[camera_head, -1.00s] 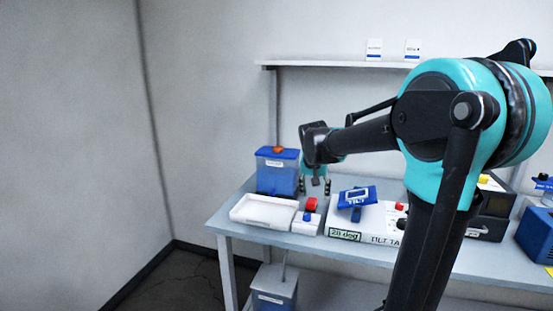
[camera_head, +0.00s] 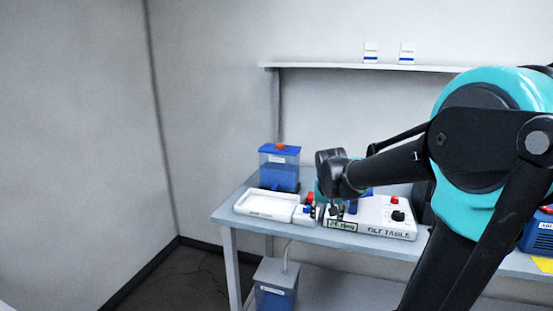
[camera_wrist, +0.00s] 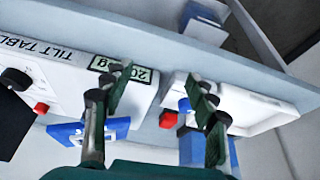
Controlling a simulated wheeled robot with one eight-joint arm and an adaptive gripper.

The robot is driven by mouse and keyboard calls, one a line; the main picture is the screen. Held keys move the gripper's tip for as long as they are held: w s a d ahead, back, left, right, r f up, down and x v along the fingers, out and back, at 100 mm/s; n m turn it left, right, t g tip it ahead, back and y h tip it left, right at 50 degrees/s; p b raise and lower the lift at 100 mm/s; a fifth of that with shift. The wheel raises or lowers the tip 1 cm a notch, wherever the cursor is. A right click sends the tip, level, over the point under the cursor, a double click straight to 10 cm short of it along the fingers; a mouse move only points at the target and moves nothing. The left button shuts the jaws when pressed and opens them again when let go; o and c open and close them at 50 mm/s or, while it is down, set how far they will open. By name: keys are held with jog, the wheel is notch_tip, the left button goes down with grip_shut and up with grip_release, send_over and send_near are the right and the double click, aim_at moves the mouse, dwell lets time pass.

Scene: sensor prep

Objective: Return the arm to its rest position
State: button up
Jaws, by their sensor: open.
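My gripper (camera_head: 326,209) is in front of the bench's front part, seen between the white tray and the tilt table. In the wrist view my gripper (camera_wrist: 160,92) has its two dark fingers apart, with nothing held between them. My black and teal arm reaches in from the right in the head view.
A white tray (camera_head: 262,213) and a small unit with a red knob (camera_head: 310,197) stand left of the tilt table. A blue tank (camera_head: 279,175) is behind. A shelf (camera_head: 350,67) runs along the back wall. Another blue container (camera_head: 276,298) is below the bench. Floor at left is clear.

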jog(key=s+d+f+n, duration=0.1)
jog(key=s+f, duration=0.5)
jog(key=s, duration=0.3)
jog(key=s+d+f+n+y, duration=0.1)
jog(key=s+f, duration=0.5)
jog(key=s, duration=0.3)
jog(key=shift+s+d, duration=0.15)
jog(key=shift+d, duration=0.15)
